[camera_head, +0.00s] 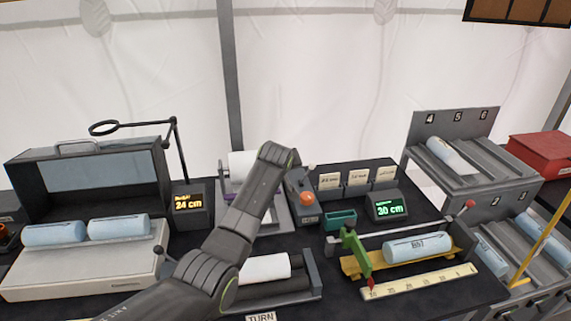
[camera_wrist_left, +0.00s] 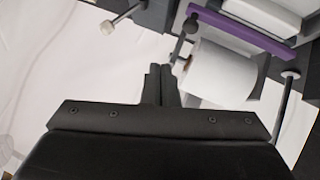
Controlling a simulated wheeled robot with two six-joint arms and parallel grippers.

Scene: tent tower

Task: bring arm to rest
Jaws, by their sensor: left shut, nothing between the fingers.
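My left arm (camera_head: 233,238) comes in from the lower left of the head view. It reaches up over the middle of the table, with its bend near the white roll on the purple stand. My left gripper (camera_wrist_left: 160,82) shows in the left wrist view with its two dark fingers together and nothing between them. In that view a white roll (camera_wrist_left: 222,72) and a purple bar (camera_wrist_left: 240,28) lie beyond the fingers to the right. The fingertips cannot be made out in the head view. My right gripper is in neither view.
A white roll on a dark stand (camera_head: 265,268) lies close beside my arm. A pale blue roll (camera_head: 418,248) rests on a yellow cradle by a ruler (camera_head: 420,282). A grey case (camera_head: 88,180) stands left, a numbered rack (camera_head: 470,160) right. Displays read 24 cm (camera_head: 188,201) and 30 cm (camera_head: 388,207).

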